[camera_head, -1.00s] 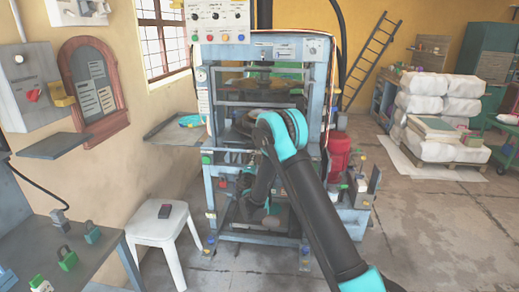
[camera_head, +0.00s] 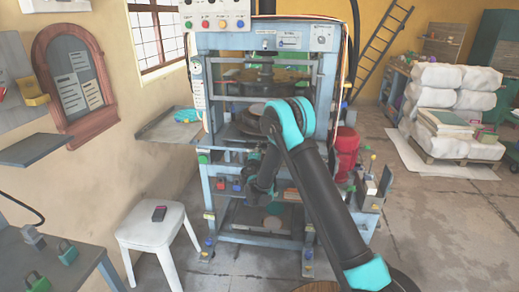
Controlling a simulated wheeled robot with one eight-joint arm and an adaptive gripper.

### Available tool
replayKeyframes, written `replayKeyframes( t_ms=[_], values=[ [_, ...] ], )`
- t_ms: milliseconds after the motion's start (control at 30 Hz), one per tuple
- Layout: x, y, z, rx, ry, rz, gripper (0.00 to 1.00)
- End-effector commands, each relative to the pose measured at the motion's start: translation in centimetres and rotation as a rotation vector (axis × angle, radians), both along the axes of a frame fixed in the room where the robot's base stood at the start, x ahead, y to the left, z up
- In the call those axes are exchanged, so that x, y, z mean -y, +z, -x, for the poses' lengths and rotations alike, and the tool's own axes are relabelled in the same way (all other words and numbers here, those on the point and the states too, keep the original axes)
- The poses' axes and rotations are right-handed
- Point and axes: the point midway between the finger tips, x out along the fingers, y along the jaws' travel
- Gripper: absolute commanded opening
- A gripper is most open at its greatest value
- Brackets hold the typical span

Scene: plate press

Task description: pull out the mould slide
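The blue-grey plate press (camera_head: 213,125) stands in the middle of the head view. In its bay a dark slide-like plate (camera_head: 236,131) with a round grey disc (camera_head: 259,109) shows behind my arm. I take this to be the mould slide; its right part is hidden by my arm's teal and black elbow. My gripper (camera_head: 253,157) is at the front of the press, just below the slide's level. It is small, dark and partly covered by my own arm links. I cannot tell its finger opening or whether it touches the slide.
A side shelf (camera_head: 168,126) juts out left. A red cylinder (camera_head: 347,150) stands close on the right. Stacked white sacks (camera_head: 432,88) are farther right, with open floor before them.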

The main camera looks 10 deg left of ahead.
Motion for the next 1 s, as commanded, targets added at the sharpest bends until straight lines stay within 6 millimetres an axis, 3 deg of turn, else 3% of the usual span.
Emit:
replayKeyframes(
  t_ms=[67,333,1000],
  values=[
    [0.00,0.00,0.00,0.000,0.000,0.000,0.33],
    [0.01,-0.01,0.00,0.000,0.000,0.000,0.00],
    [-0.74,-0.05,0.07,0.000,0.000,-0.001,0.00]
  ],
)
